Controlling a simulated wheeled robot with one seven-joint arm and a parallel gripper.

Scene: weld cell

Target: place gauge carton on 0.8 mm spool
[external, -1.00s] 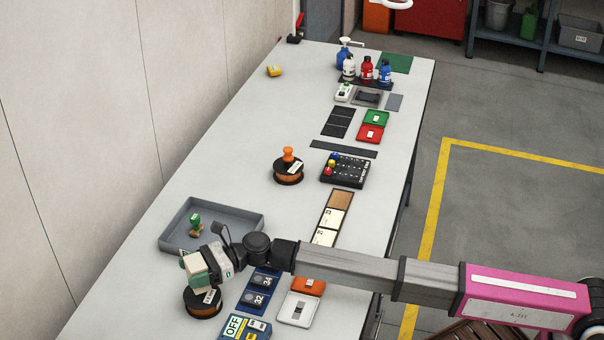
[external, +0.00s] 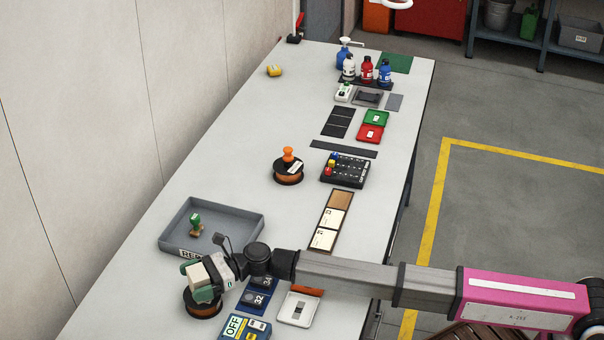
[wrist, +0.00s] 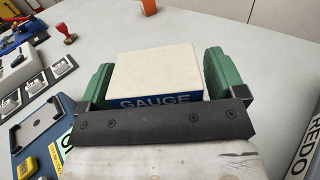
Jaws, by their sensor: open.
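The gauge carton (external: 198,279), a cream-topped box with a blue "GAUGE" side, is over the near spool (external: 203,307), a black-flanged reel with copper-coloured winding. In the wrist view the carton (wrist: 155,72) lies between the two green fingers of my gripper (wrist: 158,78). The fingers are open, one on each side of it, with slim gaps. In the external view my gripper (external: 205,283) is low over the spool and hides part of it. The carton appears to sit on the spool; their contact is hidden. The spool's size marking is unreadable.
A grey tray (external: 254,228) labelled REDO, with a green-handled stamp (external: 196,224) inside, stands just behind. Another spool (external: 288,175) bears an orange-handled stamp. Blue number plates (external: 258,297), a white tray (external: 298,308) and an OFF box (external: 243,328) lie to the right.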

